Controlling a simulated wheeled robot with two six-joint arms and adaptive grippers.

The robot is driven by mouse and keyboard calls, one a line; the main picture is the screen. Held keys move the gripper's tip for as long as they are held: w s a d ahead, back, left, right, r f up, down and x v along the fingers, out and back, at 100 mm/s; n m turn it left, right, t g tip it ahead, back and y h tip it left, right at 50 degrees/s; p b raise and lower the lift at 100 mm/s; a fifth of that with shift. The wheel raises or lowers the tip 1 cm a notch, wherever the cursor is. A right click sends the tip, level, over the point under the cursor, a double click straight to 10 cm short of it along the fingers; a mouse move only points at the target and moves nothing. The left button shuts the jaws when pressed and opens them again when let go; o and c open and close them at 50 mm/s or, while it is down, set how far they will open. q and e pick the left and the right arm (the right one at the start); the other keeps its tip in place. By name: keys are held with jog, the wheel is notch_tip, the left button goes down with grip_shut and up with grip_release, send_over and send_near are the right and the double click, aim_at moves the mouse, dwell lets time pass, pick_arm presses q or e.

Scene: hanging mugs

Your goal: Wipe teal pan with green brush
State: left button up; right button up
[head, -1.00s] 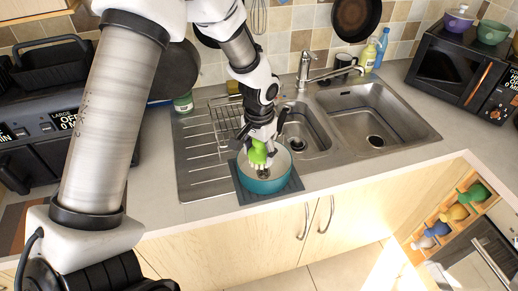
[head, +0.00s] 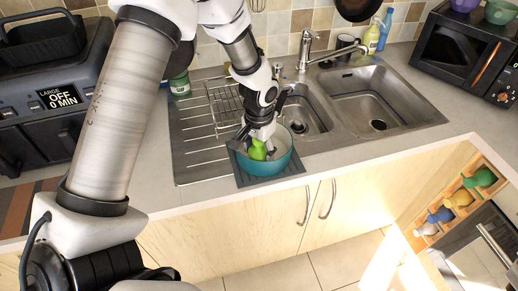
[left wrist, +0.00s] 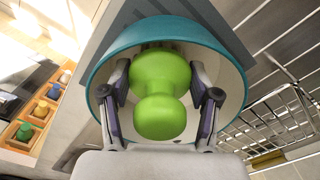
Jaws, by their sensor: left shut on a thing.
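The teal pan (head: 279,163), white inside, sits on a dark mat (head: 247,181) at the front edge of the sink's drainer. The green brush (head: 258,149) is inside the pan. My left gripper (head: 262,136) reaches down into the pan and is shut on the brush. In the left wrist view, the brush's rounded green handle (left wrist: 160,88) stands between the two fingers, with the teal pan's rim (left wrist: 97,70) around it. The bristles are mostly hidden under the handle, so contact with the pan's bottom cannot be made out. My right gripper is not in view.
A steel sink (head: 372,104) with two basins lies right of the pan, and a wire rack (head: 222,104) stands behind it. A tap (head: 308,48) rises at the back. A black microwave (head: 470,62) stands at the right. Several coloured brushes (head: 458,199) sit in a wooden holder lower right.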

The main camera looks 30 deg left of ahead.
pick_arm(q)
jog(key=shift+w+f, duration=0.1)
jog(key=shift+f+b, duration=0.3)
jog(key=shift+f, duration=0.25)
jog(key=shift+w+r, duration=0.1)
jog(key=shift+w+a+r+p, duration=0.15)
jog(key=shift+w+p, duration=0.2)
jog(key=shift+p, duration=0.1)
jog(key=shift+w+a+p, duration=0.2)
jog(key=shift+w+p, duration=0.15)
jog(key=shift+w, duration=0.8)
